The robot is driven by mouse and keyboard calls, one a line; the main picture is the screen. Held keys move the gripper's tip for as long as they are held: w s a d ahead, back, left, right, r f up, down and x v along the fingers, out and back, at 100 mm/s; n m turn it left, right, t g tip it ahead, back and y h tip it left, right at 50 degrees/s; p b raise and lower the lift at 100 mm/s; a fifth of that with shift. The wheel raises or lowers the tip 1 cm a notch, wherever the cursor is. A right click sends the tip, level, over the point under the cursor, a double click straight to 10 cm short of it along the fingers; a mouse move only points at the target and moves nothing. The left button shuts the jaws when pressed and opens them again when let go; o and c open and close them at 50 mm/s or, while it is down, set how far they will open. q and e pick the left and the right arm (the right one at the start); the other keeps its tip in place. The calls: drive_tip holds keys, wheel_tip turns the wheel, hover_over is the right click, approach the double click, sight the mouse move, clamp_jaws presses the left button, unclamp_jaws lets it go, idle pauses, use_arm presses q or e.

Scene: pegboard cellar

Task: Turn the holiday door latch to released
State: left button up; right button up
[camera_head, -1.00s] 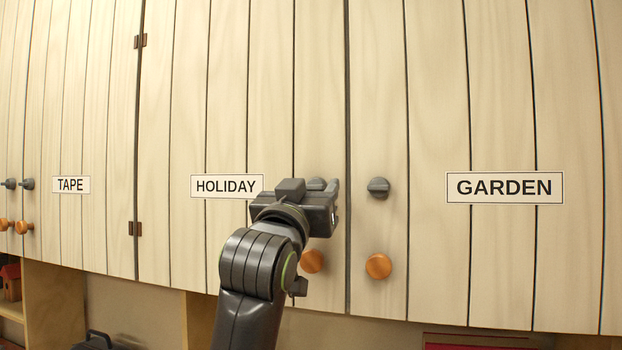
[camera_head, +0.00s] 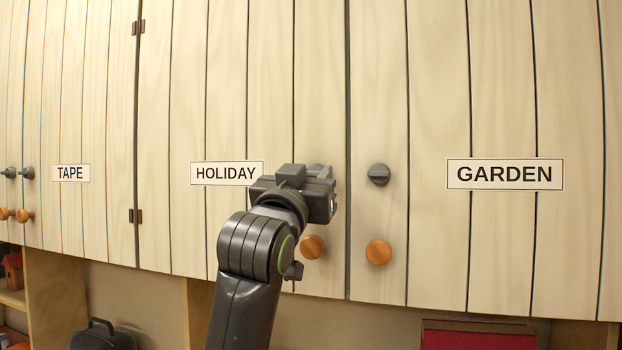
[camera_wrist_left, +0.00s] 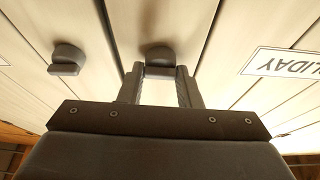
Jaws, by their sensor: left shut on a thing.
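The door labelled HOLIDAY (camera_head: 227,173) is closed. Its small grey latch (camera_head: 318,171) is near the right edge, mostly hidden behind my left gripper (camera_head: 322,182) in the head view. In the left wrist view the latch (camera_wrist_left: 159,55) sits between the fingertips of my left gripper (camera_wrist_left: 160,72), which is shut on it. The latch's ridge looks roughly crosswise in that view, but its exact angle is hard to tell. My right gripper is not in view.
A round wooden knob (camera_head: 312,247) is just below the gripper. The GARDEN door has its own grey latch (camera_head: 378,174) and wooden knob (camera_head: 378,252) close to the right. A TAPE door (camera_head: 71,173) is at left. Open shelves with a black case (camera_head: 102,339) and a red box (camera_head: 478,337) lie below.

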use_arm(q)
drive_tip(key=m+g+h+b, duration=0.1)
drive_tip(key=m, duration=0.2)
drive_tip(key=m+h+b, duration=0.2)
drive_tip(key=m, duration=0.2)
drive_tip(key=shift+a+f+g, duration=0.1)
drive_tip(key=shift+g, duration=0.3)
drive_tip(key=m+g+h+b, duration=0.1)
drive_tip(key=m, duration=0.2)
drive_tip(key=m+g, duration=0.1)
drive_tip(key=m, duration=0.1)
drive_tip(key=shift+m+h+b, duration=0.4)
drive_tip(key=m, duration=0.1)
drive_tip(key=m+g, duration=0.1)
drive_tip(key=m, duration=0.1)
drive_tip(key=m+g, duration=0.1)
drive_tip(key=shift+r, duration=0.25)
drive_tip(key=shift+m+g, duration=0.9)
drive_tip(key=shift+m, duration=1.5)
drive_tip(key=o, duration=1)
